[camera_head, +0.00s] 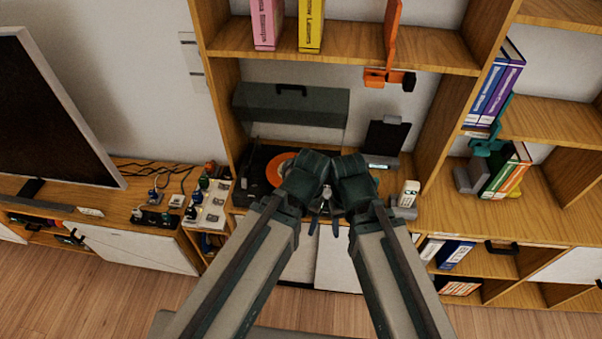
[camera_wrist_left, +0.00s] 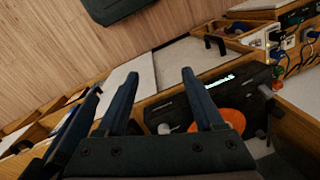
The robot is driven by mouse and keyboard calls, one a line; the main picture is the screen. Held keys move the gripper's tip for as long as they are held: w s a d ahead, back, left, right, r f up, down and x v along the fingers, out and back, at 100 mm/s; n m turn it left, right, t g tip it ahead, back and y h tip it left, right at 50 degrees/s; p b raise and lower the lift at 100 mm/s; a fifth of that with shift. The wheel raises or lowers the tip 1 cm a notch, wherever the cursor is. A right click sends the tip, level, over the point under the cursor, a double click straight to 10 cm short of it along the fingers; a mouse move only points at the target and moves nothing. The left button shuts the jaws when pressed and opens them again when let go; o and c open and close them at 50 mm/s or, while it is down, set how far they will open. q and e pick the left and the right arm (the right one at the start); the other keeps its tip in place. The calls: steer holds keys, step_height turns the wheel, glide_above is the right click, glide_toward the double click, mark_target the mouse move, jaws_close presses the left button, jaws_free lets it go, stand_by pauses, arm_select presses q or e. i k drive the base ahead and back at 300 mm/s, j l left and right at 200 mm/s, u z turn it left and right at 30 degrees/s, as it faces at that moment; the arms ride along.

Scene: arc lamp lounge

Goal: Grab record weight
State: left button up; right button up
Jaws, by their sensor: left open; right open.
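A dark record player (camera_head: 253,165) with an orange-centred record (camera_head: 276,168) sits in the middle shelf bay, partly hidden by my arms. The orange centre (camera_wrist_left: 230,118) also shows in the left wrist view. A small pale rounded thing (camera_wrist_left: 164,128) shows beside it, between my left fingers; I cannot tell whether it is the record weight. My left gripper (camera_wrist_left: 159,73) is open, its two dark blue fingers apart with nothing seen between their tips. My right gripper (camera_head: 336,222) is open, close beside the left one in front of the player; its fingers are partly hidden.
A grey lid or case (camera_head: 292,105) stands behind the player. A black panel on a stand (camera_head: 386,138) and a small white box (camera_head: 409,193) are to the right. A mixer with knobs (camera_head: 207,204) and cables lie left, near a large screen (camera_head: 50,115). Shelf uprights flank the bay.

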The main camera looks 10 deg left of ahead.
mark_target(288, 161)
steer(key=k+j, duration=0.1)
steer(key=j, duration=0.8)
steer(key=k+j, duration=0.15)
steer(key=j, duration=0.3)
steer(key=k+j, duration=0.1)
steer(key=j, duration=0.35)
steer(key=j+z, duration=0.1)
steer(key=j, duration=0.35)
steer(key=k, duration=0.05)
